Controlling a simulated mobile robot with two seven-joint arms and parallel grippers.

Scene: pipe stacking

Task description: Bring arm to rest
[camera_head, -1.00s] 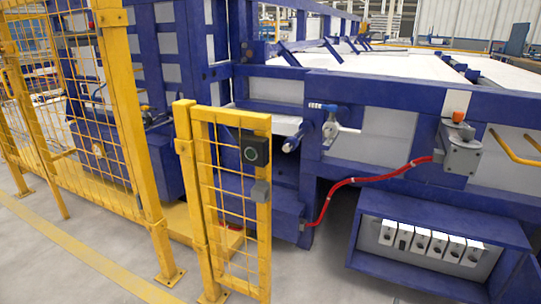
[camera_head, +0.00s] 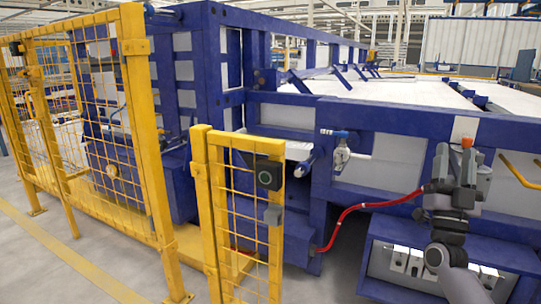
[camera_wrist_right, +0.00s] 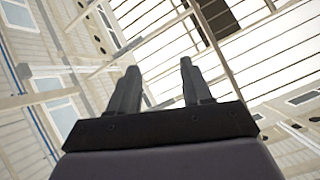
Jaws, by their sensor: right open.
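My right gripper (camera_head: 454,166) is in the lower right of the head view, with its fingers pointing up. It is in front of the grey box on the blue frame and partly hides it. In the right wrist view, the two dark fingers of the right gripper (camera_wrist_right: 159,70) stand apart with nothing between them. Behind them are the roof beams and windows, so it points upward. My left gripper is in neither view. I see no loose pipe in hand.
A large blue frame (camera_head: 400,117) with white panels fills the middle and right. A yellow mesh fence (camera_head: 133,100) and a yellow gate post (camera_head: 215,215) stand at the left. A red hose (camera_head: 372,206) runs along the frame. Grey floor (camera_head: 70,260) is clear at lower left.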

